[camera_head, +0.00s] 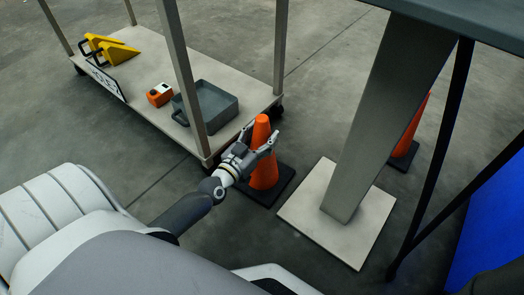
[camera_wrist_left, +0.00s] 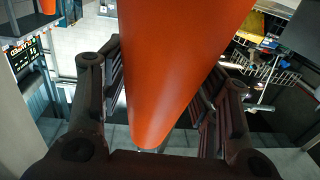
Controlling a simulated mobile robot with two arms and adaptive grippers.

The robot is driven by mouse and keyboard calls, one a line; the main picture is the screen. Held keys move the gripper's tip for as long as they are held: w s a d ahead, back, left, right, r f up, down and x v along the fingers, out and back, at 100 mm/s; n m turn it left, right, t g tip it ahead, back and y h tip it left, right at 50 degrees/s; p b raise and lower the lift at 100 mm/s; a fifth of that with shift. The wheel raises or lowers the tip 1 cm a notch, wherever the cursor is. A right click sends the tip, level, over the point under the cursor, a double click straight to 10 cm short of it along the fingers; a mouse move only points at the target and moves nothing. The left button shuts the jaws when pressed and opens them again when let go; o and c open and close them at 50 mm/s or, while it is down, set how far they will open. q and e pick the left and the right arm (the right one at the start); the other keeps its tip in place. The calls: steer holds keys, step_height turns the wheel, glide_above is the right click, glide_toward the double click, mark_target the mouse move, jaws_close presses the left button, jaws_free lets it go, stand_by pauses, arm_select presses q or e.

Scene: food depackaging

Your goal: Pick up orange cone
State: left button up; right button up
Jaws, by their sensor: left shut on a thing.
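An orange cone (camera_head: 264,174) with a dark square base (camera_head: 272,198) stands upright on the floor, close to the cart's near corner. My left gripper (camera_head: 262,143) is at the cone's upper part, with one finger on each side. In the left wrist view, the cone (camera_wrist_left: 165,70) fills the middle of the picture, between the two dark fingers of the left gripper (camera_wrist_left: 160,115). The gripper is shut on the cone. A second orange cone (camera_head: 408,130) stands farther right, partly hidden behind a grey post. My right gripper is not in view.
A cart (camera_head: 137,98) holds a grey bin (camera_head: 222,103), an orange box (camera_head: 159,94) and yellow wedges (camera_head: 115,53). A grey post (camera_head: 385,110) on a pale square plate (camera_head: 300,205) stands right of the cone. Open floor lies beyond the cart.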

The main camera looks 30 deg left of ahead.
arm_select(q)
steer(key=c, duration=0.5)
steer(key=shift+r, duration=0.1)
jaws_close()
steer(key=shift+r, duration=0.15)
